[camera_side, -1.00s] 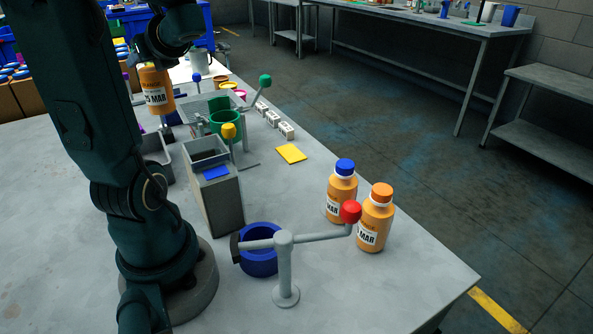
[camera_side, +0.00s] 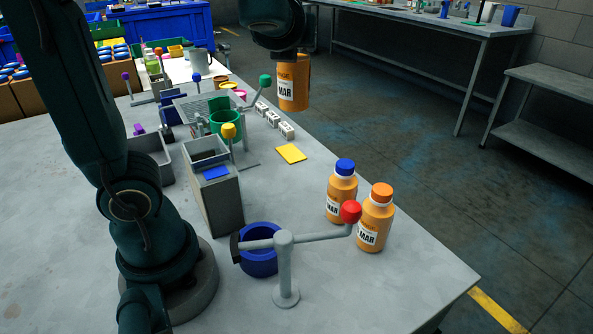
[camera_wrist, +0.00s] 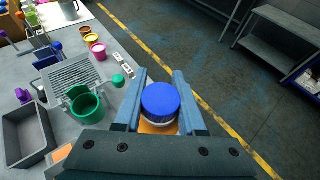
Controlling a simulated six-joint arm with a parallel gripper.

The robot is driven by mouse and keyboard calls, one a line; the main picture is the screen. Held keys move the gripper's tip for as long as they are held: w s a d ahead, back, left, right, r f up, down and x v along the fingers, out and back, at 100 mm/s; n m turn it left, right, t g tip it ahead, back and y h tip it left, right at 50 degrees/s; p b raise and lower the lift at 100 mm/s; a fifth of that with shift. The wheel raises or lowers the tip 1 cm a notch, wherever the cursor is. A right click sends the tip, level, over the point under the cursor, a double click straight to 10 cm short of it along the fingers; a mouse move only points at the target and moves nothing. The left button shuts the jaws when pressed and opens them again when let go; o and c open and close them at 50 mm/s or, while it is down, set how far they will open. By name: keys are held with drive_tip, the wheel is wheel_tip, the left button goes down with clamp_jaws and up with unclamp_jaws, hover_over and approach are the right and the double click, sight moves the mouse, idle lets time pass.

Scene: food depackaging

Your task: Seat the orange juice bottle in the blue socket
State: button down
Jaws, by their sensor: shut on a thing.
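My gripper (camera_wrist: 160,108) is shut on an orange juice bottle with a blue cap (camera_wrist: 160,102). In the side view the held bottle (camera_side: 293,84) hangs upright in the air, near the table's right edge at the back; its top is hidden by my gripper (camera_side: 285,52). The blue socket (camera_side: 260,262) is a round ring at the front of the table, beside a grey post lever with a red knob (camera_side: 350,211). The socket looks empty and is not in the wrist view. The held bottle is well away from it.
Two more orange bottles, one blue-capped (camera_side: 341,192) and one orange-capped (camera_side: 375,218), stand right of the red-knobbed lever. The front right tabletop is clear.

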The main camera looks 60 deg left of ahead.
drive_tip(key=s+d+f+m+t+h, duration=0.1)
drive_tip(key=d+f+m+t+h, duration=0.1)
drive_tip(key=d+f+m+h, duration=0.35)
drive_tip(key=d+f+m+t+h, duration=0.2)
drive_tip(key=d+m+h, duration=0.7)
drive_tip(key=s+d+f+m+g+h, duration=0.1)
drive_tip(key=s+d+m+g+h, duration=0.1)
drive_tip(key=s+m+g+h, duration=0.7)
drive_tip(key=s+m, duration=0.1)
drive_tip(key=s, duration=0.3)
drive_tip(key=shift+d, duration=0.25)
idle(0.7)
